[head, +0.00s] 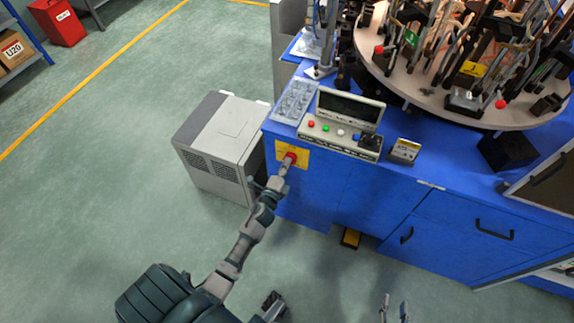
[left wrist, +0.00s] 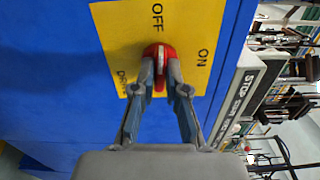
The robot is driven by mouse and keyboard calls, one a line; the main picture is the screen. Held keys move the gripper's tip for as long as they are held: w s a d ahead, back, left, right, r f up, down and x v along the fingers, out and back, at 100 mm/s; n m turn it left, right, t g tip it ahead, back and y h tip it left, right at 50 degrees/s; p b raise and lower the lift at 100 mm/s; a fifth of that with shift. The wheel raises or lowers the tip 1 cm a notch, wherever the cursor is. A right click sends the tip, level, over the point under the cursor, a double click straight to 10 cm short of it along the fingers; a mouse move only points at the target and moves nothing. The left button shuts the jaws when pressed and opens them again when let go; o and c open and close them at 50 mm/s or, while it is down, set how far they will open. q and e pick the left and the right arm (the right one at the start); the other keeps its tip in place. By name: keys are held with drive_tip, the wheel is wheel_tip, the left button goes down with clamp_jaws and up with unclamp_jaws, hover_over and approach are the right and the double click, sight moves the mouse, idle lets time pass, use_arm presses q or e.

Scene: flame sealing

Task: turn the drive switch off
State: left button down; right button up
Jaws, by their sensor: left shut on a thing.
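The drive switch is a red knob (left wrist: 159,58) on a yellow plate (left wrist: 118,35) on the blue cabinet's side. The plate reads OFF at the top and ON at the right in the left wrist view; DRIVE is partly hidden. My left gripper (left wrist: 160,80) is shut on the red knob, its fingers on either side. The knob's light bar looks roughly upright in this view, on the OFF side. In the head view the knob (head: 290,157) shows at the left gripper's tip (head: 283,168). My right gripper (head: 394,309) is open and empty at the bottom edge.
A control box (head: 341,137) with coloured buttons stands on the blue cabinet (head: 370,205) above the switch. A grey unit (head: 222,143) stands left of it. A round table (head: 440,100) with many tools is at upper right. The green floor at left is clear.

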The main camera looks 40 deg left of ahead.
use_arm(q)
drive_tip(key=shift+a+n, duration=0.2)
drive_tip(key=shift+n, duration=0.4)
drive_tip(key=c, duration=1.2)
unclamp_jaws()
drive_tip(key=shift+a+f, duration=0.1)
drive_tip(key=v, duration=1.2)
